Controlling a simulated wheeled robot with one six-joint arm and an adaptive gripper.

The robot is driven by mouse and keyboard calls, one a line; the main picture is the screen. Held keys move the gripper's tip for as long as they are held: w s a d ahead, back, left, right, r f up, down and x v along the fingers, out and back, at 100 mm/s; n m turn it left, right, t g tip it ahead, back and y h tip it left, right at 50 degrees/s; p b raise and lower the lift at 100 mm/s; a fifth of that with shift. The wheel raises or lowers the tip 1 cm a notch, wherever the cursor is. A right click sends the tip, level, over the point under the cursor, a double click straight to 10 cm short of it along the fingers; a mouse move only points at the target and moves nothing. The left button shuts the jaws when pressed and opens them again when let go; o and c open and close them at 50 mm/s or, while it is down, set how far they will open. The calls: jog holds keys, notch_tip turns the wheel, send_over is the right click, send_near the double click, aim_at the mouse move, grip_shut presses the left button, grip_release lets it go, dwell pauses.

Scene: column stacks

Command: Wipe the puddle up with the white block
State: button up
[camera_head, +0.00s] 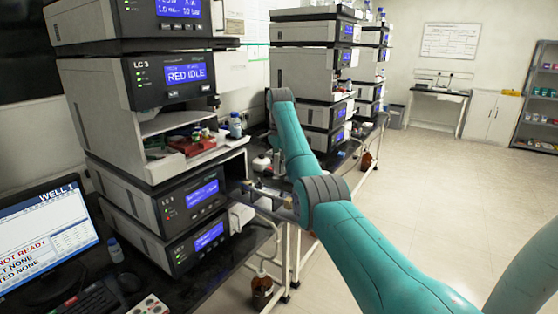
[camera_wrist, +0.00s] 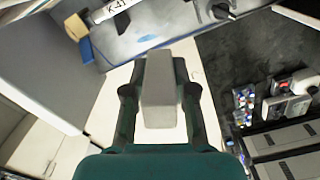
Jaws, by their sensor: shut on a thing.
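In the wrist view my gripper (camera_wrist: 159,92) is shut on a pale grey-white block (camera_wrist: 160,88), one finger against each side. The block stands out toward a grey-blue surface (camera_wrist: 150,25) at the top of the picture. No puddle can be clearly made out. A small blue streak (camera_wrist: 147,38) lies on that surface, and I cannot tell whether it is liquid or a marking. In the head view my gripper and the block do not show clearly; my teal arm reaches over the bench area.
The wrist view shows a white lettered label (camera_wrist: 110,10), a yellow-and-blue item (camera_wrist: 85,48) and a dark worktop (camera_wrist: 225,60) with small bottles. In the head view an instrument stack (camera_head: 150,85) and a monitor (camera_head: 45,230) stand left. The floor (camera_head: 440,200) at right is clear.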

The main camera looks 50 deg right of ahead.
aim_at(275, 194)
jog(key=shift+f, duration=3.85)
jog(key=shift+f, duration=0.6)
jog(key=shift+s, duration=1.1)
jog(key=shift+w, duration=0.15)
jog(key=shift+w+a, duration=0.1)
jog(key=shift+w, duration=1.95)
jog(key=shift+s, duration=0.1)
